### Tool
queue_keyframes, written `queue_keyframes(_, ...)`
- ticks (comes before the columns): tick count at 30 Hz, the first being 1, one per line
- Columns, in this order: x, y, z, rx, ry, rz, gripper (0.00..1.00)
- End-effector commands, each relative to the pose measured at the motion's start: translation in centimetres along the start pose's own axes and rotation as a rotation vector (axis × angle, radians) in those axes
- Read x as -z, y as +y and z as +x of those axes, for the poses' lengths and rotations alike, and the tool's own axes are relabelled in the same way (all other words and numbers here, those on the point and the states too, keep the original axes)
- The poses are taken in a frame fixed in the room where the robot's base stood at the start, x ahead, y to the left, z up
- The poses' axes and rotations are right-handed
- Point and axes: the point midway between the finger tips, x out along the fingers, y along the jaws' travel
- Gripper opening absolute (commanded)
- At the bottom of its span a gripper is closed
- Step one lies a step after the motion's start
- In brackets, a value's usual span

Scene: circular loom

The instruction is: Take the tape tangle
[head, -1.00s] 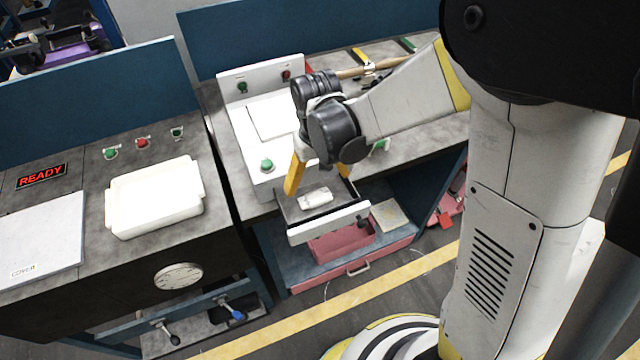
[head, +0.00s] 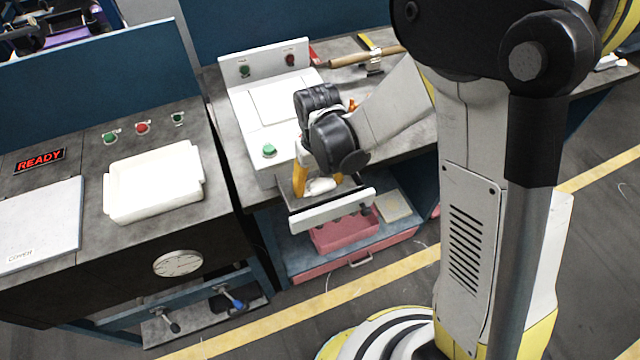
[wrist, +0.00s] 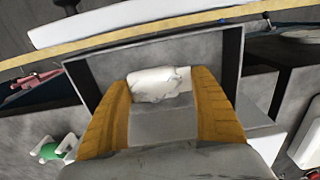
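The tape tangle, a crumpled white bundle (head: 320,186), lies in a small grey tray with a white front (head: 333,210) at the front of the middle bench. It also shows in the wrist view (wrist: 160,84), spanning the space between my yellow fingertips. My gripper (head: 319,178) points down into the tray, with one finger at each end of the bundle. No clear gap shows between fingers and bundle, but I cannot tell whether they press on it. In the wrist view my gripper (wrist: 161,82) has its fingers well apart. The bundle seems to rest on the tray floor.
A white bin (head: 153,183) stands on the left bench, beside a READY sign (head: 40,161). A white panel with green and red buttons (head: 269,150) is behind the tray. A pink bin (head: 342,235) sits on the shelf below. A wooden-handled tool (head: 365,57) lies behind my arm.

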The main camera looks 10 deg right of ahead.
Motion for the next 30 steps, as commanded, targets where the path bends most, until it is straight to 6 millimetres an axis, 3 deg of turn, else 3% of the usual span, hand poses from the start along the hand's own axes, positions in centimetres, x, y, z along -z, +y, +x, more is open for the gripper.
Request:
queue_keyframes(11,0.0,0.0,-0.2,0.000,0.000,0.000,0.53)
queue_keyframes(16,0.0,0.0,-1.8,0.000,0.000,0.000,0.53)
queue_keyframes(20,0.0,0.0,-4.2,0.000,0.000,0.000,0.53)
queue_keyframes(30,-5.4,5.4,-8.8,0.000,0.000,0.006,0.53)
